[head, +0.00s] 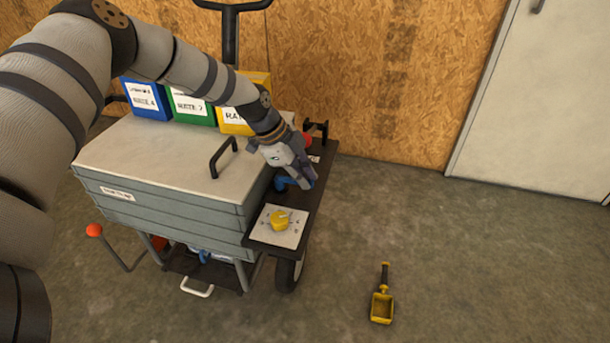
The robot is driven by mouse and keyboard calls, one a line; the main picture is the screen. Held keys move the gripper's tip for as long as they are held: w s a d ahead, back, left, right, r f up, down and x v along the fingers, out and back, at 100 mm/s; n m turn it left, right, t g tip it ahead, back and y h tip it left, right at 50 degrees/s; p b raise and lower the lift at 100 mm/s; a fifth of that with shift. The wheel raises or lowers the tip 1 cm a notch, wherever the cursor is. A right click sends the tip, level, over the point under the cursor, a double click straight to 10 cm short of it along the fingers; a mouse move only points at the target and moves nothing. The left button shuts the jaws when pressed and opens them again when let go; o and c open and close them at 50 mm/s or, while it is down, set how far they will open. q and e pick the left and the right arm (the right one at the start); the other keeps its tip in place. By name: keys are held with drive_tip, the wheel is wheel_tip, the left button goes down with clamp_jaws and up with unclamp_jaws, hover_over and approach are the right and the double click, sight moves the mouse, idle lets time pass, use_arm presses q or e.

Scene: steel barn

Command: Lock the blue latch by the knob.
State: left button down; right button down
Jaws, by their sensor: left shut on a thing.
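The blue latch (281,184) is on the dark side shelf of the grey cart, mostly hidden behind my left gripper. Only a small piece of its blue shows. My left gripper (303,183) points down at the latch and is shut on it, as far as the view shows. The knob itself is covered by the fingers, and I cannot tell the latch's exact angle. My right gripper is not in view.
The cart has a grey lidded box (165,150) with a black handle (222,158). A yellow dial (280,220) sits on a white plate near the latch. Blue, green and yellow bins (190,108) stand behind. A yellow scoop (382,305) lies on otherwise open floor.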

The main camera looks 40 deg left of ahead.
use_arm(q)
drive_tip(key=shift+s, duration=0.2)
idle(0.4)
drive_tip(key=c, duration=1.9)
unclamp_jaws()
drive_tip(key=v, duration=1.2)
drive_tip(key=shift+a, duration=0.1)
